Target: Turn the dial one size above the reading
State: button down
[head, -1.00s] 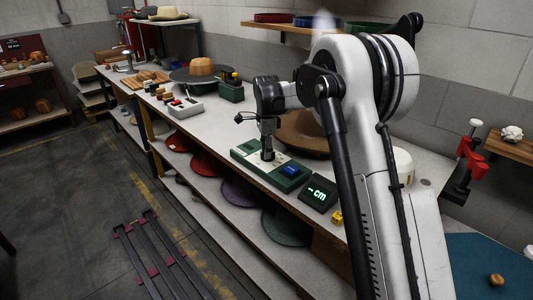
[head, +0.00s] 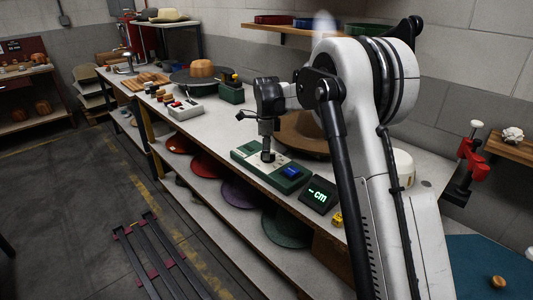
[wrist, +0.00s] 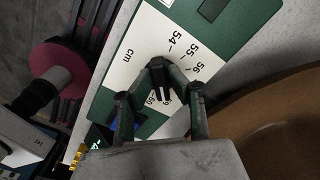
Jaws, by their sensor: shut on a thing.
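The green sizing device (head: 243,153) lies on the bench with a white face plate (wrist: 135,62). In the wrist view the plate carries "cm" and size marks; I can read 54, 55 and 56, with others partly hidden. My gripper (head: 267,157) reaches down onto the middle of the plate. In the wrist view my gripper (wrist: 161,94) is shut at the centre of the marks, over the dial. The black display (head: 319,195) shows green dashes and "cm", with no number readable.
A blue panel (head: 291,171) sits at the device's right end. A yellow block (head: 337,219) is near the bench's front edge. The bench between is clear.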

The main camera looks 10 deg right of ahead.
jog(key=c, duration=1.7)
grip_release()
notch_tip(320, 180, up, 12)
jog(key=shift+r, duration=0.1)
